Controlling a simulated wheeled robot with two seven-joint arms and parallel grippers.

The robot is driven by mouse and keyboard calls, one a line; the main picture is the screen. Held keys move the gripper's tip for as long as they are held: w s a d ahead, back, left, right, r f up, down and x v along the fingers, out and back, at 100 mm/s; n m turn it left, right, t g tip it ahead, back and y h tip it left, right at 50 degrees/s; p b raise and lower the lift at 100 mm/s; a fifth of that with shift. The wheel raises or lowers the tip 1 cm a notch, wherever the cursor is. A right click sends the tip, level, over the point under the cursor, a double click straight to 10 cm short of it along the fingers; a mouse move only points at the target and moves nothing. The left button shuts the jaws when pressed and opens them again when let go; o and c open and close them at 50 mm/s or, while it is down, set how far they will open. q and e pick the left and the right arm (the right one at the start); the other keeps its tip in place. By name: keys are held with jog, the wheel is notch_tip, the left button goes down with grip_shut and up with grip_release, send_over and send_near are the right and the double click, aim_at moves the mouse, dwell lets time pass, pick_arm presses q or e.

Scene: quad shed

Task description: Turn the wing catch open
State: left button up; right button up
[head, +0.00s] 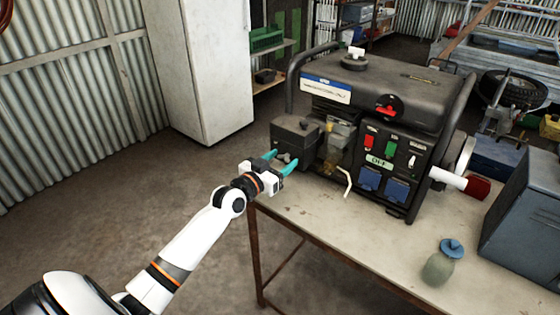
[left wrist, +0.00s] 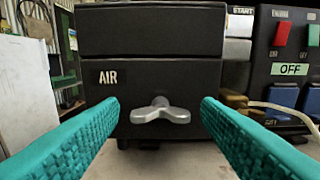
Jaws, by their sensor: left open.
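The wing catch (left wrist: 160,112) is a small grey metal piece with two lobes, on the front of a black box labelled AIR (left wrist: 150,75). Its lobes lie roughly level, to left and right. It also shows small in the head view (head: 285,158). The box (head: 296,136) is on the left end of a black generator (head: 380,95) on a bench. My left gripper (head: 279,163) is open, with teal fingers (left wrist: 160,125) to either side of the catch and apart from it. Nothing is between the fingers but the view of the catch. My right gripper is not in view.
The bench top (head: 335,222) is bare in front of the generator, apart from a pale bent tube (head: 347,183). A round bottle with a blue top (head: 440,265) and a grey-blue metal box (head: 525,215) stand at the right. A white cabinet (head: 200,65) stands behind.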

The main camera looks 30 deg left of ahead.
pick_arm(q)
jog(key=c, duration=1)
jog(key=shift+n, duration=0.3)
jog(key=n+p, duration=0.1)
jog(key=n, duration=0.3)
jog(key=n+p, duration=0.1)
jog(key=n, duration=0.8)
jog(key=shift+p, duration=0.35)
jog(key=n, duration=0.4)
jog(key=shift+p, duration=0.3)
jog(key=shift+n, duration=0.3)
